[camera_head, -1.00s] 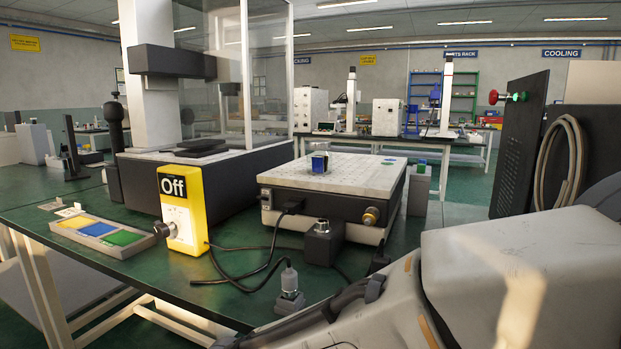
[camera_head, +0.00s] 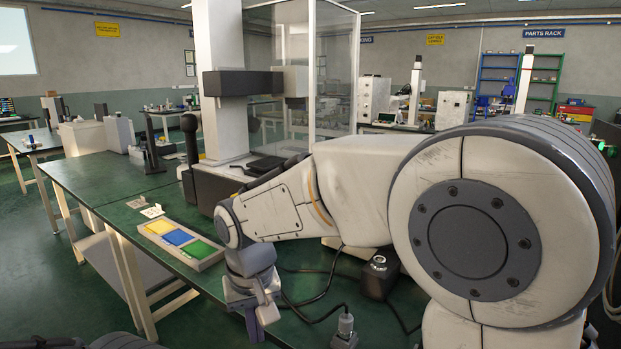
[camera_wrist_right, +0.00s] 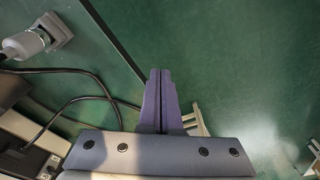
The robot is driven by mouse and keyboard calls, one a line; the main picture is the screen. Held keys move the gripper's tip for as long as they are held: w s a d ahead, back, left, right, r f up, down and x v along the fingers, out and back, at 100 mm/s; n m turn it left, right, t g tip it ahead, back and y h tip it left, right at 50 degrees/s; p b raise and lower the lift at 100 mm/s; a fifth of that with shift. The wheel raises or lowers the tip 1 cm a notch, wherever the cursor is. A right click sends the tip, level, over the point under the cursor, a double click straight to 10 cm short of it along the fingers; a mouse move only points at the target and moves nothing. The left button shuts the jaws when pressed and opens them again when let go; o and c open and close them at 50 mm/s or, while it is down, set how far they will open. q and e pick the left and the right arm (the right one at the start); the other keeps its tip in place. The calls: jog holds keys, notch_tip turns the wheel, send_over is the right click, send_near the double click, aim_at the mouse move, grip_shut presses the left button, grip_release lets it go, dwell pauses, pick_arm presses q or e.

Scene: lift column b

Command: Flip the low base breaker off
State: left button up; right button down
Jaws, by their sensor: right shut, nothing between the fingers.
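I cannot make out a breaker in either current view. My right arm crosses the head view and covers much of the bench behind it, where a yellow box marked "Off" showed earlier. My right gripper (camera_head: 256,326) hangs at the front of the bench, pointing down, shut and empty. In the right wrist view its two purple fingers (camera_wrist_right: 160,74) lie side by side over the green surface, touching nothing that I can see. My left gripper is not in view.
A tray of yellow, blue and green pads (camera_head: 167,233) lies left of the gripper. A grey cable connector (camera_head: 345,328) stands right of it; it also shows in the wrist view (camera_wrist_right: 28,42). A black box with a silver top (camera_head: 379,277) and loose cables are close by.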

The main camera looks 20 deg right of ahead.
jog(key=w+d+r+m+h+p, duration=0.1)
jog(key=w+d+r+m+p, duration=0.45)
jog(key=w+r+p, duration=0.55)
pick_arm(q)
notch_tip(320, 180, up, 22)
jog(key=p, duration=0.8)
pick_arm(e)
jog(key=w+d+r+m+h, duration=0.1)
jog(key=w+d+r+m, duration=0.1)
jog(key=w+d+r, duration=0.2)
jog(key=w+d+r+m+t+h, duration=0.1)
jog(key=w+d+r+m, duration=0.2)
jog(key=w+d, duration=0.6)
notch_tip(320, 180, up, 2)
jog(key=shift+w+d+r+m, duration=0.15)
jog(key=shift+w+d+m, duration=0.25)
jog(key=shift+w, duration=0.1)
